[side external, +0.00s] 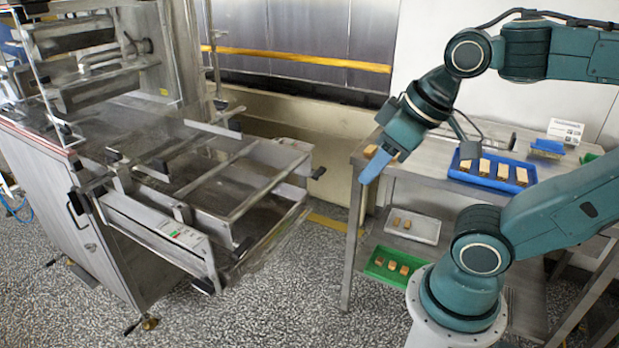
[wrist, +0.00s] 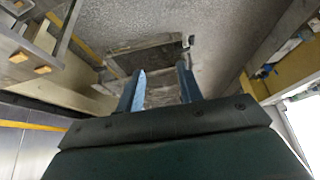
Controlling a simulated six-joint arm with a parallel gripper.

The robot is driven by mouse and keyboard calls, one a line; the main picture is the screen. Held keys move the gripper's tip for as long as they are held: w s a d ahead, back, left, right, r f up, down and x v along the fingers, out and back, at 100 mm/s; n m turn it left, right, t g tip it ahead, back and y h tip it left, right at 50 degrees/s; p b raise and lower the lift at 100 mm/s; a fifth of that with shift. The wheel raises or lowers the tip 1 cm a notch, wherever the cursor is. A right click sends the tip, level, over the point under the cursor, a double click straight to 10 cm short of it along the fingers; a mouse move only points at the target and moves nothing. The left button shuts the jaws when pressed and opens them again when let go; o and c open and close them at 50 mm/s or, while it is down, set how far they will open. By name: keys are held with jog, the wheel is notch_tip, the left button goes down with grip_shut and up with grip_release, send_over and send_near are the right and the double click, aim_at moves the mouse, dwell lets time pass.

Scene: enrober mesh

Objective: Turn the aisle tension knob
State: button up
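The enrober (side external: 110,190) stands at left in the side view, with its open mesh frame (side external: 215,190) reaching toward the middle. A dark knob (side external: 318,172) sticks out at the frame's far right corner, and another (side external: 207,287) sits at its near lower corner. I cannot tell which is the aisle tension knob. My gripper (side external: 375,168) points down, well to the right of the frame and touching nothing. In the wrist view its blue fingers (wrist: 160,86) are apart with nothing gripped. The frame end (wrist: 150,55) shows beyond them, with a small dark knob (wrist: 188,41) at its corner.
A steel table (side external: 420,165) stands behind my gripper, bearing a blue tray (side external: 512,187) of brown bars. The speckled floor (side external: 285,285) between frame and table is clear.

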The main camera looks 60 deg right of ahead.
jog(key=c, duration=0.6)
jog(key=shift+w+r, duration=0.1)
jog(key=shift+w, duration=0.05)
grip_shut()
jog(key=w+a+m+g, duration=0.2)
jog(key=w+m+g, duration=0.1)
jog(key=w+m, duration=0.9)
jog(key=w+a+f+m+g, duration=0.2)
jog(key=w+a+f+m, duration=0.2)
jog(key=w, duration=0.8)
notch_tip(320, 180, down, 4)
jog(key=shift+w+r+m+g+h, duration=0.3)
jog(key=shift+m+h, duration=0.1)
jog(key=shift+m, duration=0.6)
